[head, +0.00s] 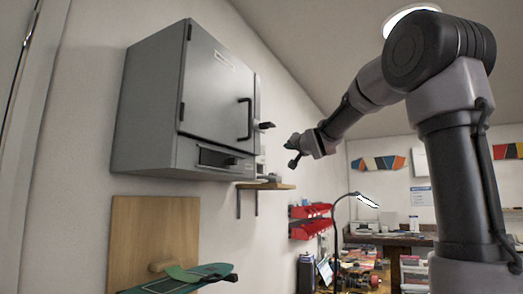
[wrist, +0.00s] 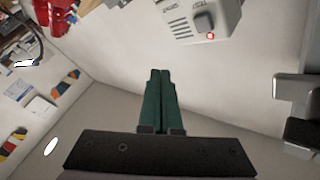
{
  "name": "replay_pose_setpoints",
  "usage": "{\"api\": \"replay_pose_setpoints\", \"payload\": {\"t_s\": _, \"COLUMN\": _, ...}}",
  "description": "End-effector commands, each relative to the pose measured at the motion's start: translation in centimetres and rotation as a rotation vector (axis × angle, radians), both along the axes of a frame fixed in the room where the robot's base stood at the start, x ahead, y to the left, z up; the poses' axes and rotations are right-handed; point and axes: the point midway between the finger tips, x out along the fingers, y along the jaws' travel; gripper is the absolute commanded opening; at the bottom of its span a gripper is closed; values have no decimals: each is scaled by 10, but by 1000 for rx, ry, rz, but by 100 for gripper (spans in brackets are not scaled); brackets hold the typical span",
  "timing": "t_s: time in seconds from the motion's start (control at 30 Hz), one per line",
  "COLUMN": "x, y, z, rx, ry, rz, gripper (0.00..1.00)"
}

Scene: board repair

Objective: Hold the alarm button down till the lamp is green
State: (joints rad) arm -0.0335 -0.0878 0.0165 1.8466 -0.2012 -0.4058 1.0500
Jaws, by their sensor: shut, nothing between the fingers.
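The alarm box (wrist: 190,18) is pale grey with slots and small lettering, at the top of the wrist view and partly cut off by the frame edge. Its dark grey button (wrist: 204,22) faces me. Beside the button a small lamp (wrist: 211,36) glows red. My gripper (wrist: 160,72) has green fingers pressed together, with nothing between them. Its tips are apart from the button, below and left of it in the picture. In the head view my gripper (head: 292,152) hangs in the air right of the grey cabinet (head: 152,100). I cannot make out the button or lamp there.
The wall cabinet has a black door handle (head: 244,120) sticking out. A small wooden shelf (head: 266,186) is below it. Red bins (head: 310,221) and a desk lamp (head: 366,200) stand farther back. A wooden board (head: 150,240) is at lower left. Air around my gripper is clear.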

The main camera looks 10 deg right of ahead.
Motion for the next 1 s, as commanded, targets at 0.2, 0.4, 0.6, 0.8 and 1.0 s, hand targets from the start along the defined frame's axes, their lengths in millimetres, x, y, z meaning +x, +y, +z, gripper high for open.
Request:
{"api": "replay_pose_setpoints", "payload": {"t_s": 0.2, "x": 0, "y": 0, "z": 0, "rx": 0, "ry": 1, "rz": 0, "gripper": 0}}
{"api": "replay_pose_setpoints", "payload": {"t_s": 0.4, "x": 6, "y": 8, "z": 0, "rx": -1, "ry": 2, "rz": -1, "gripper": 0}}
{"api": "replay_pose_setpoints", "payload": {"t_s": 0.6, "x": 22, "y": 31, "z": -1, "rx": 1, "ry": 2, "rz": 1, "gripper": 0}}
{"api": "replay_pose_setpoints", "payload": {"t_s": 0.8, "x": 38, "y": 53, "z": -1, "rx": 0, "ry": 3, "rz": 1, "gripper": 0}}
{"api": "replay_pose_setpoints", "payload": {"t_s": 1.0, "x": 48, "y": 67, "z": -1, "rx": 0, "ry": 2, "rz": -1, "gripper": 0}}
